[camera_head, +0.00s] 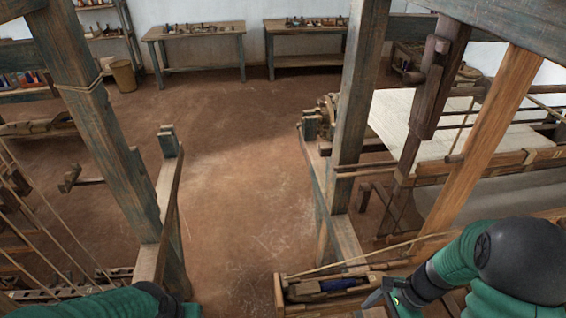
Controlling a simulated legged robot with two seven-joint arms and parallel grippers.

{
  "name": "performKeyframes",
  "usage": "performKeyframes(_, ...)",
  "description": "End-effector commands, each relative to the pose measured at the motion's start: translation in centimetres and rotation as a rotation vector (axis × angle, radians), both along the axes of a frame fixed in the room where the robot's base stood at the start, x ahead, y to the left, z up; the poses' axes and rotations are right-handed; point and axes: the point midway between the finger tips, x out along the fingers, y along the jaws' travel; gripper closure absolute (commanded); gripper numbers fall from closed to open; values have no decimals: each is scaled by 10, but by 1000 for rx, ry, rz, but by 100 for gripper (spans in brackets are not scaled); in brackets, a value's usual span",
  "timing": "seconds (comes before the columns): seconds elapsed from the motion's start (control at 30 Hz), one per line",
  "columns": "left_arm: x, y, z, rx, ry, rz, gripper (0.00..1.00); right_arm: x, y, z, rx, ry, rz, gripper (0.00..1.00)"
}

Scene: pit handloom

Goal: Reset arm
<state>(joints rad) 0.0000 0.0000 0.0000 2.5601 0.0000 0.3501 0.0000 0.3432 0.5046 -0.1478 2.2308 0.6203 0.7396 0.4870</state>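My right arm comes in from the lower right, green with a black joint. Its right gripper (384,293) is low in the view, beside a wooden tray (279,296) on the loom. The tray holds a dark shuttle-like piece with a blue part (338,285). The fingers are small and partly hidden, so I cannot tell whether they are open or shut, or whether they touch anything. My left arm shows only as a green and black piece along the bottom left edge. Its gripper is out of view.
Loom posts (357,90) and (92,120) rise on both sides. White cloth (398,112) is stretched on the loom at right. Workbenches (195,35) with tools line the back wall, near a bin (124,75). The brown floor (235,170) between the posts is clear.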

Motion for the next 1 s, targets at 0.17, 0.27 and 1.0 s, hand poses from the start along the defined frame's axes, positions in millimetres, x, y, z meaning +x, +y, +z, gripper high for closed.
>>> performKeyframes(0.17,0,0,-29,0,0,0,50,-4,8,-20,-56,-58,174,24)
performKeyframes(0.27,0,0,-44,0,0,0,50,-6,12,-29,-94,-94,288,24)
performKeyframes(1.0,0,0,-175,0,0,0,50,1,61,-102,-465,-515,1453,24)
